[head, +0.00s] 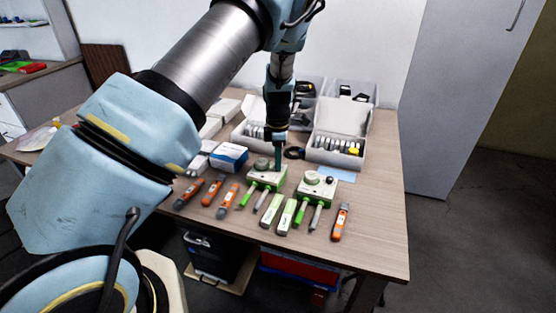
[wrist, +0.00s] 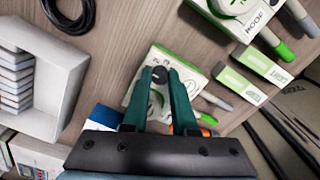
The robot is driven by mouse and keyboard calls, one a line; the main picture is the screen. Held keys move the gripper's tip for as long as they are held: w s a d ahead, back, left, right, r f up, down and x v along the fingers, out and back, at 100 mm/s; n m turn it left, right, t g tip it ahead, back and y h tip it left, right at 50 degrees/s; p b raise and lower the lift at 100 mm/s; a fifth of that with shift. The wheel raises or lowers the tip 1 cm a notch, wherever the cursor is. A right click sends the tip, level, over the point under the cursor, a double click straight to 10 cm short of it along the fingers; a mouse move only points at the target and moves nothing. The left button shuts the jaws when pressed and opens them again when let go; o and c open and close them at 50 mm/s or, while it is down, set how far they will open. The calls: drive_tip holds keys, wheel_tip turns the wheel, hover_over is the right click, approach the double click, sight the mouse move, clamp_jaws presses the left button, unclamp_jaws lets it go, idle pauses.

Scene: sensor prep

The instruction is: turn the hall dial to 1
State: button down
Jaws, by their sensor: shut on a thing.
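Two pale units with green trim stand side by side on the table. My gripper (head: 278,162) points straight down at the left unit (head: 262,178). Part of the scale shows between the fingers, and no name is readable on this unit (wrist: 137,98).
Orange-and-grey pens (head: 340,222) and green-and-white sticks (head: 286,216) lie in front of the units. Open boxes (head: 338,140) stand behind, with a black cable coil (head: 294,153) between them. A blue-and-white box (head: 229,157) is to the left. The table's right side is clear.

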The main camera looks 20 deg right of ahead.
idle(0.3)
drive_tip(key=c, duration=0.7)
unclamp_jaws()
wheel_tip(320, 180, up, 11)
drive_tip(key=b, duration=0.2)
drive_tip(key=shift+f+b, duration=0.1)
drive_tip(key=shift+b, duration=0.2)
drive_tip(key=w+a+r+m, duration=0.2)
drive_tip(key=a+m, duration=0.1)
drive_tip(key=a, duration=0.9)
drive_tip(key=s+a+r+m, duration=0.1)
drive_tip(key=s+a+m, duration=0.3)
drive_tip(key=a, duration=0.4)
drive_tip(key=s+a+r+m+t, duration=0.1)
drive_tip(key=s+a+m, duration=0.3)
drive_tip(key=a, duration=0.4)
drive_tip(key=s+a+r+m, duration=0.2)
drive_tip(key=s+a+m, duration=0.2)
drive_tip(key=a, duration=0.4)
drive_tip(key=shift+s+a+r+t, duration=0.1)
drive_tip(key=shift+s+a+t, duration=0.05)
drive_tip(key=shift+s, duration=0.25)
drive_tip(key=shift+s+a+r+t, duration=0.1)
drive_tip(key=shift+s+t, duration=0.05)
drive_tip(key=shift+s, duration=0.25)
